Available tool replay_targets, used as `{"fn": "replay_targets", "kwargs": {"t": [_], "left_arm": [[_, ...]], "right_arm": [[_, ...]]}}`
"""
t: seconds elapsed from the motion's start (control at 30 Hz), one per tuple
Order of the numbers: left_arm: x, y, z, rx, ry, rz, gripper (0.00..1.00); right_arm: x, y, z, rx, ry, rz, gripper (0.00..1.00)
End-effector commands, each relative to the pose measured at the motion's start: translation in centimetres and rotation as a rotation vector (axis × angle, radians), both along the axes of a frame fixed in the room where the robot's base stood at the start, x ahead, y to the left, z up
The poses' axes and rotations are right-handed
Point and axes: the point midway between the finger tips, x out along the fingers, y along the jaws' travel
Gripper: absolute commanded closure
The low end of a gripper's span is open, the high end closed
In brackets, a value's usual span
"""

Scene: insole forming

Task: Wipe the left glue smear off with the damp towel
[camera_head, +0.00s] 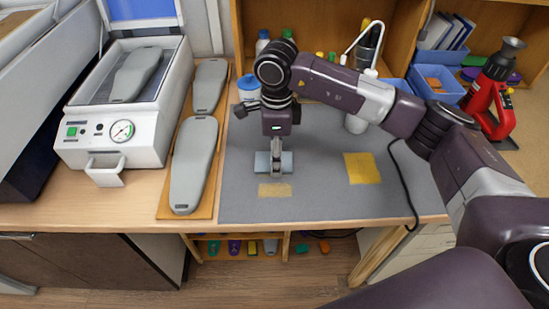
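The left glue smear (274,190) is a pale tan, faint rectangle on the grey mat (310,205), near its front edge. The damp towel (287,161) is a small folded blue-grey pad just behind this smear. My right gripper (276,170) comes in from the right, points down and is shut on the towel. The towel is at or very near the mat; I cannot tell whether it touches. The gripper fingers hide the towel's middle. A second, brighter yellow smear (362,168) lies on the mat to the right. My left gripper is out of view.
Grey insole forms (194,165) lie on a wooden board left of the mat. A white heating press (115,135) stands farther left. A black cable (403,180) runs over the mat's right side. Bottles, blue bins (437,84) and a red tool (487,95) stand behind.

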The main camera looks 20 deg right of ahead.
Motion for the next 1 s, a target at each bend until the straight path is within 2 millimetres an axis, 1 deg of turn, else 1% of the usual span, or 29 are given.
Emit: {"fn": "replay_targets", "kwargs": {"t": [0.03, 0.1, 0.17, 0.2, 0.33, 0.53, 0.7, 0.83, 1.0], "left_arm": [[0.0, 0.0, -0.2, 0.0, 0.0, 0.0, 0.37], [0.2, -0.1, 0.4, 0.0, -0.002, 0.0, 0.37], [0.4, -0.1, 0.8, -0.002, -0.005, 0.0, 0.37], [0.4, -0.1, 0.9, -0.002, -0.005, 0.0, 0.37], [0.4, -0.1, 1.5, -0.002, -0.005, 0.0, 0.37], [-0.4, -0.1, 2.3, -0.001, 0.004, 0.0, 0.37], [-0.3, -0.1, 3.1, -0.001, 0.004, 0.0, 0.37], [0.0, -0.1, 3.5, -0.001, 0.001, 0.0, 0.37], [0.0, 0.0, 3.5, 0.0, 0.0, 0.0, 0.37]], "right_arm": [[0.1, -0.2, -0.1, -0.001, -0.001, -0.002, 0.75], [0.1, -0.2, 0.7, 0.0, -0.001, -0.003, 0.75], [0.3, -0.3, 2.3, 0.0, -0.006, -0.003, 0.75], [0.2, -0.4, 2.7, -0.001, -0.003, -0.004, 0.75], [0.2, -0.6, 3.8, -0.001, -0.002, -0.005, 0.75], [0.2, -0.8, 5.6, -0.001, -0.002, -0.008, 0.75], [0.3, -1.0, 7.2, -0.001, -0.002, -0.009, 0.75], [0.3, -1.1, 8.0, -0.001, -0.002, -0.01, 0.75], [0.2, -1.1, 8.3, 0.0, -0.001, -0.011, 0.75]]}}
